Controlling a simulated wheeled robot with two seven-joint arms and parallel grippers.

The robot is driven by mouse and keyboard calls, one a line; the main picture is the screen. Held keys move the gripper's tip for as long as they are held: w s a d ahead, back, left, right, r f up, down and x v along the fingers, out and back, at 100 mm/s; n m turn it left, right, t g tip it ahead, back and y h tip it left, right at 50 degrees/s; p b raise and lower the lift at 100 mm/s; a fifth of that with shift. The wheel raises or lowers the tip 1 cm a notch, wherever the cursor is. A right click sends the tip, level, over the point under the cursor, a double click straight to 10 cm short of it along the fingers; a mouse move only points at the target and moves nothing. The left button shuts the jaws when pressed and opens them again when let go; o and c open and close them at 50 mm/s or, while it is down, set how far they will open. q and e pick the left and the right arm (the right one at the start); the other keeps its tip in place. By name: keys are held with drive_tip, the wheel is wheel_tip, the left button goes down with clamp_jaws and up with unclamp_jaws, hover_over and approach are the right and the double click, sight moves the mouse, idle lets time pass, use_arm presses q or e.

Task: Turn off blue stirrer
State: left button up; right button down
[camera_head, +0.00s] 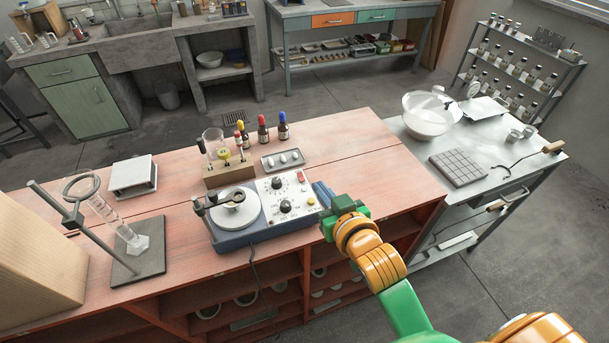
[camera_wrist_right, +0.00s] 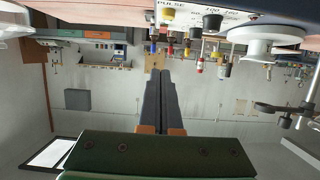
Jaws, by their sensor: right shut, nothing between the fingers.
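The blue stirrer (camera_head: 262,234) stands on the red bench, with a round white plate (camera_head: 235,208) on its left. Its white control panel (camera_head: 293,192) is on the right and carries two black knobs (camera_head: 285,206), a red part (camera_head: 301,176) and a yellow button (camera_head: 310,200). My right gripper (camera_head: 320,190) is at the panel's right edge, shut and empty. In the right wrist view its fingers (camera_wrist_right: 155,75) are together below the yellow button (camera_wrist_right: 168,13) and a black knob (camera_wrist_right: 212,22). I cannot tell whether they touch the stirrer. My left gripper is not in view.
A wooden holder (camera_head: 229,174), dropper bottles (camera_head: 263,130) and a small tray (camera_head: 283,160) stand behind the stirrer. A clamp stand (camera_head: 138,265) and a white scale-like box (camera_head: 133,175) are to the left. A metal table (camera_head: 465,195) adjoins on the right. A cable hangs off the front.

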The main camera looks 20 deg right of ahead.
hover_over(305, 184)
drive_tip(key=s, duration=0.3)
wheel_tip(305, 184, down, 2)
drive_tip(key=shift+w+f, duration=0.15)
drive_tip(key=shift+f, duration=0.05)
drive_tip(key=w+f, duration=0.2)
drive_tip(key=f, duration=0.1)
drive_tip(key=shift+w+f, duration=0.25)
drive_tip(key=shift+f, duration=0.25)
